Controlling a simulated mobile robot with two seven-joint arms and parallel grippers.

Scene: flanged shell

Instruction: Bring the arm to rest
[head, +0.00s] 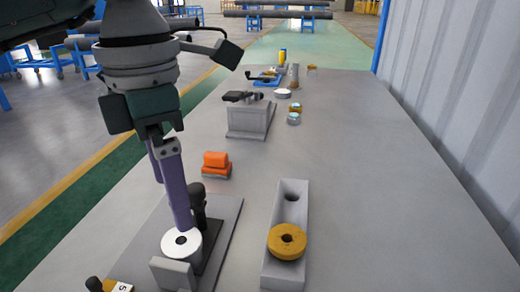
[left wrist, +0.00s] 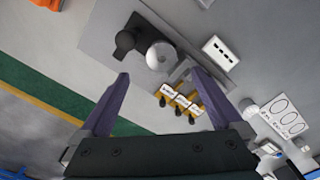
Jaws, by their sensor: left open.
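My left gripper (head: 180,226) hangs from the upper left over the near end of the table. Its purple fingers are apart in the left wrist view (left wrist: 162,78), with nothing between the tips. A white round flanged part (head: 182,245) with a dark centre hole stands on a grey base plate (head: 226,222). It shows in the left wrist view (left wrist: 160,58) beyond the fingertips. In the head view the fingertips overlap its far edge; I cannot tell whether they touch it. A black upright clamp (head: 198,200) stands beside it. My right gripper is not in view.
A yellow ring (head: 287,241) sits on a long grey block (head: 291,212) to the right. An orange block (head: 216,160) and a grey stand (head: 250,120) lie farther back. Several yellow-and-white tags (left wrist: 180,100) are near the plate. The table's right side is clear.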

